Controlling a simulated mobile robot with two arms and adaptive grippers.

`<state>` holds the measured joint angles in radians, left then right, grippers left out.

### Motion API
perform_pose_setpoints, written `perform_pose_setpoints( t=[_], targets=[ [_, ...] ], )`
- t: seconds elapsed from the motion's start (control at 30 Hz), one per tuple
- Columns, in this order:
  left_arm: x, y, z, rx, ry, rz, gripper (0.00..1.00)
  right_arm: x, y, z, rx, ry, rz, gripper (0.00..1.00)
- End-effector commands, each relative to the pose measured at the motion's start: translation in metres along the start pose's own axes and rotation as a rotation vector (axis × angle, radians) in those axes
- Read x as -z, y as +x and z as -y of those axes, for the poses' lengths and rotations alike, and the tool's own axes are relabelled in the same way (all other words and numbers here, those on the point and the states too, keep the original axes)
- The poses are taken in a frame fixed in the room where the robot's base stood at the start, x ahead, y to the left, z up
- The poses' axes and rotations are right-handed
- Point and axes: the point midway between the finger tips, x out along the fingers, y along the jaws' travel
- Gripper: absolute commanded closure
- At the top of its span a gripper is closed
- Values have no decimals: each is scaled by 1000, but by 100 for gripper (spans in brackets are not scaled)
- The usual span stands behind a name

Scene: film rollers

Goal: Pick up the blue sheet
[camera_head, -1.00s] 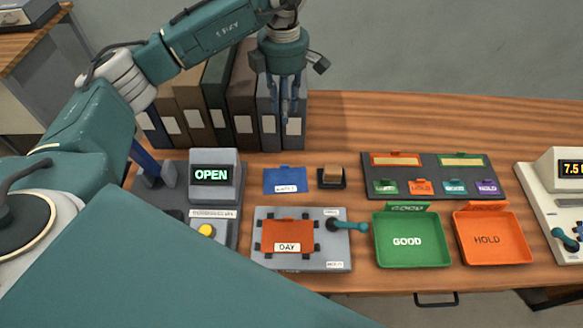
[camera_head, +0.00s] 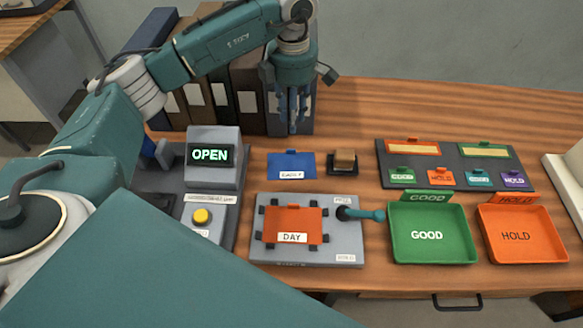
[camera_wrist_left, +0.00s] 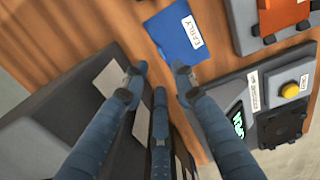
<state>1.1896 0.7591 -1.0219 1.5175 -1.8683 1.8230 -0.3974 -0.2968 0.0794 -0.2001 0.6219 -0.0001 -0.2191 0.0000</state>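The blue sheet (camera_head: 291,165) lies flat on the wooden table, with a white label and a small tab at its back edge. It also shows in the left wrist view (camera_wrist_left: 176,35), near the top. My left gripper (camera_head: 293,130) points down above the table, behind the blue sheet and near the binders. In the left wrist view its fingers (camera_wrist_left: 157,80) are spread apart with nothing between them, and the sheet lies just beyond the fingertips. My right gripper is in neither view.
Upright binders (camera_head: 247,97) stand close behind the gripper. The grey OPEN device (camera_head: 212,160) is left of the sheet, a small brown block (camera_head: 344,158) right of it, and a grey plate with an orange DAY sheet (camera_head: 293,224) in front. Green (camera_head: 431,240) and orange (camera_head: 518,241) trays are further right.

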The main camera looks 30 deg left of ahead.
Motion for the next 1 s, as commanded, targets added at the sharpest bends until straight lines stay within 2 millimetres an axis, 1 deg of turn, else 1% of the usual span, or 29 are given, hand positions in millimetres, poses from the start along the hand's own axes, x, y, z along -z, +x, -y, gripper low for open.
perform_pose_setpoints(
  t=[0.2, 0.3, 0.47, 0.57, 0.7, 0.8, 0.9, 1.0],
  targets=[
    [0, 37, 2, 4, 1, -4, 73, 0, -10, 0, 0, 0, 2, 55],
    [0, 51, 1, 4, 1, -3, 73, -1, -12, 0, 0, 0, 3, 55],
    [-1, 61, 1, 2, 1, -2, 73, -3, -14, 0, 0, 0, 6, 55],
    [-4, 71, 2, 4, 1, -3, 73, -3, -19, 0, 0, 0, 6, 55],
    [-9, 93, 3, 5, 1, -4, 73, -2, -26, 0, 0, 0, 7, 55],
    [-9, 105, 2, 3, 0, -2, 73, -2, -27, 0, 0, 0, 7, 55],
    [-9, 111, 2, 1, 0, -2, 73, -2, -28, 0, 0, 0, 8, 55],
    [-9, 112, 2, 0, 0, -1, 73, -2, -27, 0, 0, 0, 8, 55]
  ],
)
